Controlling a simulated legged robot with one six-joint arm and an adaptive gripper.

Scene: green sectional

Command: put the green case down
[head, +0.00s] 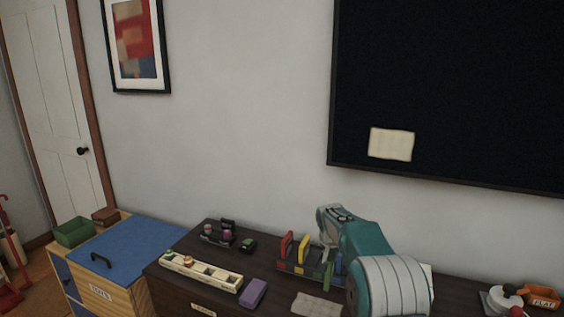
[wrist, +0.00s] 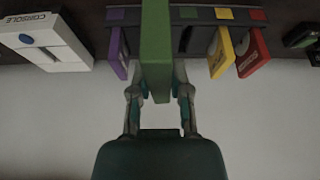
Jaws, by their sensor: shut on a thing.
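The green case (wrist: 156,50) stands on edge between the fingers of my gripper (wrist: 158,92) in the wrist view. The gripper is shut on it. In the head view the green case (head: 327,276) shows as a narrow strip at the front of a dark rack (head: 290,268), beside my arm. The rack holds a red case (head: 286,245), a yellow case (head: 302,251) and a purple-blue case (head: 339,265). In the wrist view the green case overlaps the rack between the purple and yellow cases. I cannot tell whether it touches the rack.
A white console (wrist: 45,40) lies beside the rack. On the dark cabinet are a cream tray (head: 200,272), a purple block (head: 253,293) and a pale cloth-like item (head: 316,305). An orange bin (head: 543,297) is at right. A blue-topped chest (head: 125,248) stands at left.

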